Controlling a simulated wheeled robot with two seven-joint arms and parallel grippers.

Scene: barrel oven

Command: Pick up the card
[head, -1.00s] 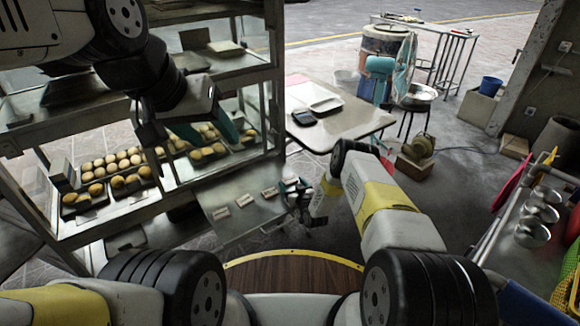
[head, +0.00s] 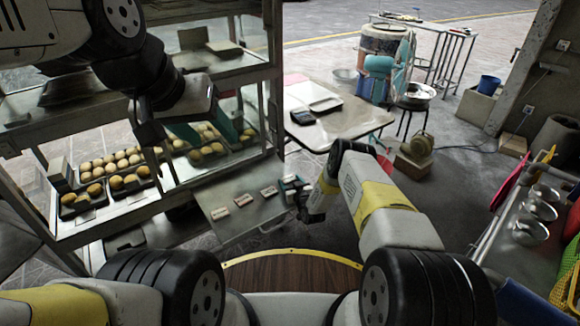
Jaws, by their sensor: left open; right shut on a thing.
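Small white cards lie in a row on the metal shelf (head: 262,212) at the cabinet's front: one card (head: 219,212) at left, one card (head: 244,199) in the middle and one card (head: 269,191) further right. My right gripper (head: 291,186) is at the shelf's right end, shut on another small pale card, which its fingers largely hide. I cannot tell whether this card touches the shelf. My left gripper (head: 222,127) is open, with teal fingers, in front of the upper cabinet and away from the cards. Its fingertips are partly hidden.
Trays of round buns (head: 110,165) fill the cabinet at left. A pale table (head: 345,118) stands behind my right arm, with a dark device (head: 299,116) on it. Metal bowls (head: 540,210) stand on a counter at right.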

